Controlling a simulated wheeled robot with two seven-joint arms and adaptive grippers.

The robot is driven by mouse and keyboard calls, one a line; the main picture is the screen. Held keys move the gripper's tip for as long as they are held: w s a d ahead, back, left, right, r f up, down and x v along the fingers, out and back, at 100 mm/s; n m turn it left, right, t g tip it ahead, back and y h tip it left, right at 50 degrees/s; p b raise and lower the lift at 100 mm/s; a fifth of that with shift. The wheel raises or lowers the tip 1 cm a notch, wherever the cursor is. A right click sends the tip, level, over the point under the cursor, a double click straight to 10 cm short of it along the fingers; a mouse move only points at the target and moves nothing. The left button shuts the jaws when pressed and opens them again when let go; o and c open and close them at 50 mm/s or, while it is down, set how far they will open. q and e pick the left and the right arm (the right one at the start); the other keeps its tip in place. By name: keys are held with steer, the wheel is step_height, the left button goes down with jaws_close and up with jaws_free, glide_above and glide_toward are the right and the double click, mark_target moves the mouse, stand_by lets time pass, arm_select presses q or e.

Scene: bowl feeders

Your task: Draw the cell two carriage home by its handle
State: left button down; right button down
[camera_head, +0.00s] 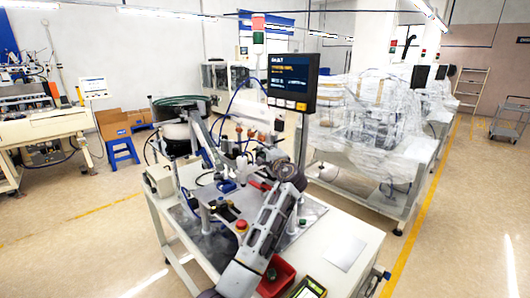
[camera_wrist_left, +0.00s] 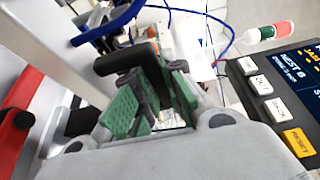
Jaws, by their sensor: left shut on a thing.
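In the left wrist view, a black handle (camera_wrist_left: 127,58) runs in between the green-padded fingers of my left gripper (camera_wrist_left: 150,92). The fingers are shut on the handle, with a pad on each side. In the head view my left arm reaches up from the bottom over the machine table, and the left gripper (camera_head: 262,160) is small and crowded among the fixtures there. The cell two carriage behind the handle cannot be told apart from the parts around it. My right gripper is not in view.
A monitor (camera_head: 292,82) stands behind the arm; its buttons are close in the wrist view (camera_wrist_left: 270,100). A bowl feeder (camera_head: 180,117) stands left of the gripper. A red bin (camera_head: 276,278), a red stop button (camera_head: 241,225) and a white sheet (camera_head: 345,252) are on the table (camera_head: 318,232).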

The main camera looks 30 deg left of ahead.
arm_select(q)
steer(key=s+d, duration=0.2)
steer(key=d, duration=0.5)
steer(key=shift+s+f, duration=0.15)
steer(key=shift+f, duration=0.1)
steer(key=c, duration=1.8)
jaws_free()
steer(key=shift+d, duration=0.1)
steer(key=shift+o, duration=0.2)
steer(key=shift+s+d+r, duration=0.15)
steer(key=shift+r, duration=0.05)
steer(key=v, duration=1.2)
steer(key=shift+d, duration=0.1)
